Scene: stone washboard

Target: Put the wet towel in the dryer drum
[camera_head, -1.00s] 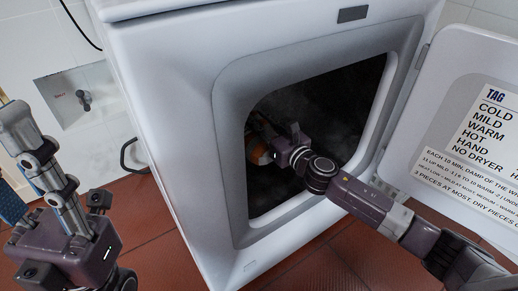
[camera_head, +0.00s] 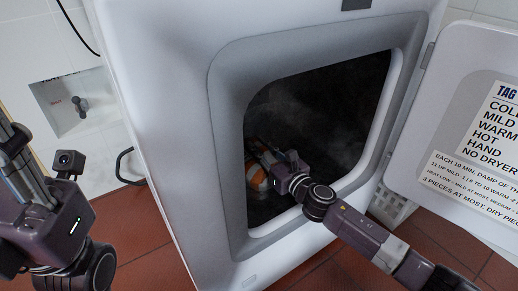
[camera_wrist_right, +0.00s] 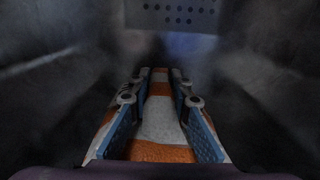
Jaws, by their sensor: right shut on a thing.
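The towel, striped orange and white, shows as a small patch (camera_head: 257,178) in the lower left of the dark dryer drum (camera_head: 335,105). In the right wrist view the towel (camera_wrist_right: 158,122) lies lengthwise between the blue fingers of my right gripper (camera_wrist_right: 160,76). My right arm reaches through the round-cornered door opening, and its gripper (camera_head: 268,158) is inside the drum, shut on the towel. The towel's far end is hard to make out in the dark. My left gripper (camera_head: 14,150) is at the left edge, outside the dryer, partly cut off; its fingertips are unclear.
The white dryer front (camera_head: 170,120) surrounds the opening, and its lower rim (camera_head: 285,228) runs close under my right arm. The open door (camera_head: 465,130) with a printed label stands at the right. A perforated plate (camera_wrist_right: 175,14) shows deep in the drum. Red floor tiles (camera_head: 140,225) lie below.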

